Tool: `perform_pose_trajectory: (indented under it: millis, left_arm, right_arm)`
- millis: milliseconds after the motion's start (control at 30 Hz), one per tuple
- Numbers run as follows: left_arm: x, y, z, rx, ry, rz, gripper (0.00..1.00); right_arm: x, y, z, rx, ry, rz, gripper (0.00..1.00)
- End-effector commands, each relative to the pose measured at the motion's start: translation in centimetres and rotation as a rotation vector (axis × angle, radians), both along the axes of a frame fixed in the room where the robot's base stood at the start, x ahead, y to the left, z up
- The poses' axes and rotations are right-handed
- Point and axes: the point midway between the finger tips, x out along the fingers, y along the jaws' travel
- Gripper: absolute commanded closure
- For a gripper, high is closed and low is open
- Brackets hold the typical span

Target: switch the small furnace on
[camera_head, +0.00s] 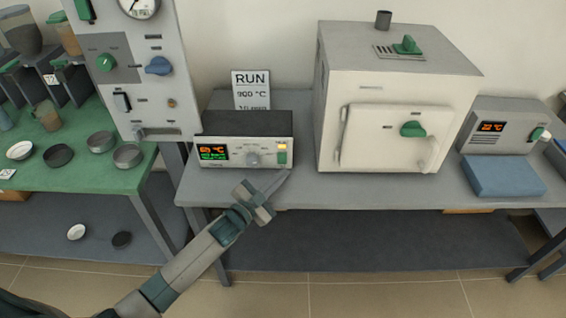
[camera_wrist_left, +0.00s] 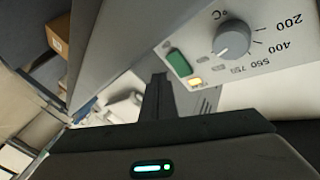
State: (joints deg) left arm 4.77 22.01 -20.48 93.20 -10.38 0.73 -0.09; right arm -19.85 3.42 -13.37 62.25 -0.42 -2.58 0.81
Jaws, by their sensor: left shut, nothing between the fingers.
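A white furnace (camera_head: 395,110) with a closed door and green handle stands on the grey bench. Left of it is a control box (camera_head: 220,167) with a lit red and green display (camera_head: 212,152), a dial knob (camera_head: 252,159), a green switch (camera_head: 282,157) and a lit amber lamp (camera_head: 283,146). The left wrist view shows the green switch (camera_wrist_left: 178,62), lit amber lamp (camera_wrist_left: 195,81) and dial knob (camera_wrist_left: 232,38) close up. My left gripper (camera_head: 280,180) is shut and empty, just in front of and below the switch; contact is not clear. My right gripper is out of view.
A sign (camera_head: 251,90) reading RUN 900 °C stands behind the box. A tall panel (camera_head: 130,65) with knobs and a gauge stands left. Another unit with a display (camera_head: 500,128) and a blue block (camera_head: 503,175) are right. The bench front right of my gripper is clear.

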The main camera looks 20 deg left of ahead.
Motion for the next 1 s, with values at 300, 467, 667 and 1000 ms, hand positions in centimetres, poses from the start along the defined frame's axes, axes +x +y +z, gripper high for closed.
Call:
perform_pose_trajectory:
  millis: [300,467,667,1000]
  left_arm:
    - [-2.6,-0.8,0.5,-0.003,0.002,0.001,1.00]
    - [-3.4,-1.0,0.5,-0.001,0.002,0.001,1.00]
    - [-3.6,-1.0,0.5,-0.001,0.001,0.001,1.00]
    - [-3.6,-1.0,0.5,-0.001,0.001,0.001,1.00]
  right_arm:
    - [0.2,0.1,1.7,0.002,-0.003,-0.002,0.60]
    - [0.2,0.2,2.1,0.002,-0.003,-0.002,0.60]
    - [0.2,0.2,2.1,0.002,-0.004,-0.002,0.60]
    - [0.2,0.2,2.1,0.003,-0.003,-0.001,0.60]
